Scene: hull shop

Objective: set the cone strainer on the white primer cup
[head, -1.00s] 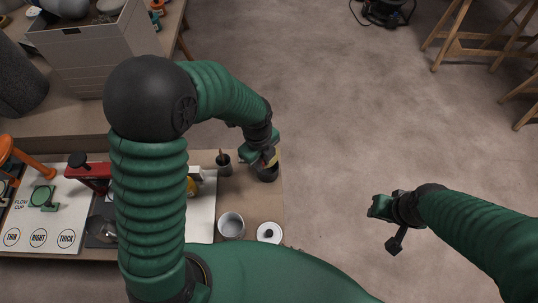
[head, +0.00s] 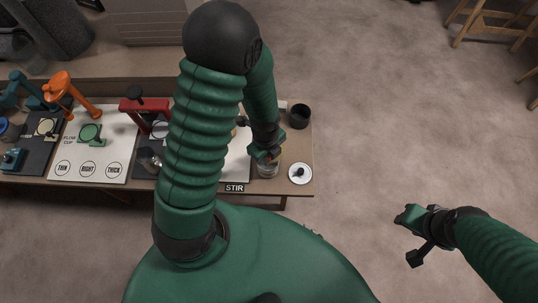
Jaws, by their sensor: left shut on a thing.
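My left gripper (head: 265,154) is shut on the cone strainer, which is mostly hidden by the fingers and seen from above. The gripper is right over the white primer cup (head: 268,173), near the front right of the bench. The cup's rim is partly covered by the gripper, and I cannot tell whether the strainer touches it. My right gripper (head: 402,217) is off to the right over bare floor, away from the bench. I cannot tell whether its fingers are open.
A white round lid with a black knob (head: 300,174) lies just right of the cup. A black cup (head: 300,116) stands at the bench's back right corner. A STIR label (head: 234,188) is on the front edge.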

